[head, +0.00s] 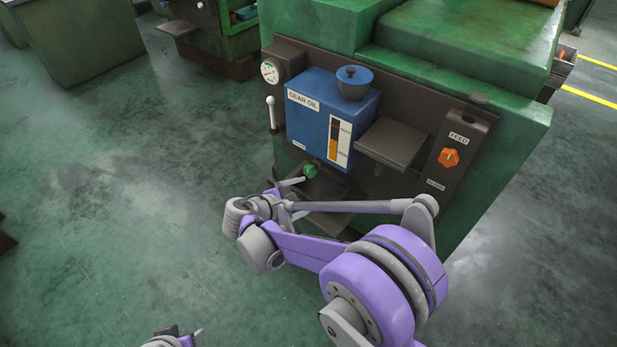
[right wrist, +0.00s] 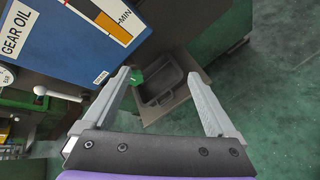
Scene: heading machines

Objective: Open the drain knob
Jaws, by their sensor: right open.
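The drain knob (head: 310,170) is small and green, low on the front of the blue gear oil tank (head: 318,118). In the right wrist view the knob (right wrist: 136,77) shows right beside the tip of the left-hand finger, which partly overlaps it; I cannot tell whether they touch. My right gripper (head: 297,198) is open and empty, just below and left of the knob. The wrist view shows its two fingers (right wrist: 157,76) wide apart, with the knob near one edge of the gap. My left gripper (head: 175,339) shows only partly at the bottom edge.
A dark tray (right wrist: 163,88) lies under the tank. A grey shelf (head: 392,143) juts out right of the tank, beside a panel with an orange feed knob (head: 448,158). A white-tipped lever (head: 271,112) stands left of the tank. The green floor (head: 130,200) at left is clear.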

